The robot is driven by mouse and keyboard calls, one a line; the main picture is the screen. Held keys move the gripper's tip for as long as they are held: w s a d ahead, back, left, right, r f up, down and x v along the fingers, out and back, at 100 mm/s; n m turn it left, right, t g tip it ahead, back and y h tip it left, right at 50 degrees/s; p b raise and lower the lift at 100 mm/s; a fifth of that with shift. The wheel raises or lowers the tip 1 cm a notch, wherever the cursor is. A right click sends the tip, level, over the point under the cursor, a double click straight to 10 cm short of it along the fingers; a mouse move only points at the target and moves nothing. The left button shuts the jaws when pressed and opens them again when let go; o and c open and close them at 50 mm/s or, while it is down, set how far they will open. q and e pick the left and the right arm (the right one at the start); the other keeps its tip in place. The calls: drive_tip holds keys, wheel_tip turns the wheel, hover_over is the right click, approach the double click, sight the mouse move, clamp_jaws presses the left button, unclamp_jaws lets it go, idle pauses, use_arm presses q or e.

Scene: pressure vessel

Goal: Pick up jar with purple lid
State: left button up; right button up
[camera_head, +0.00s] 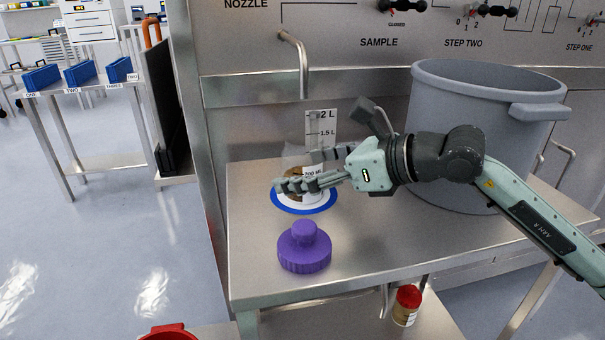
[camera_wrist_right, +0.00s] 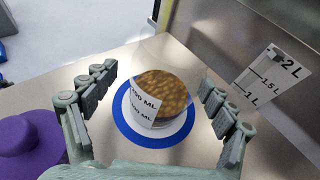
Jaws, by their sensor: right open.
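A clear jar with brown grainy contents (camera_wrist_right: 168,95) and a white volume label stands on a blue-and-white round mat (camera_head: 300,209) on the steel table. Its top is open, with no lid on it. The purple lid (camera_head: 304,247), with a knob on top, lies on the table in front of the jar; it also shows at the left of the wrist view (camera_wrist_right: 28,145). My right gripper (camera_head: 298,171) is open, with its fingers spread on either side of the jar. In the head view the near finger hides part of the jar. My left gripper is not in view.
A large grey pot (camera_head: 480,110) stands right of the jar. A spout (camera_head: 301,65) hangs from the panel above, and a volume scale (camera_head: 321,130) is behind. A red-lidded jar (camera_head: 407,305) sits on a lower shelf. The table's front left is clear.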

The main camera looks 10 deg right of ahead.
drive_tip(key=x, duration=0.4)
drive_tip(key=shift+w, duration=0.2)
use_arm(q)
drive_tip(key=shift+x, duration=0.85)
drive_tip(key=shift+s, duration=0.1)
use_arm(e)
drive_tip(key=shift+c, duration=0.5)
drive_tip(key=shift+d, duration=0.1)
drive_tip(key=c, duration=1.2)
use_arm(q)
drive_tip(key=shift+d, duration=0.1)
use_arm(e)
drive_tip(key=shift+c, duration=0.3)
use_arm(q)
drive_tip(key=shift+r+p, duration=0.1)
drive_tip(key=shift+p, duration=0.25)
use_arm(e)
drive_tip(key=shift+r, duration=0.2)
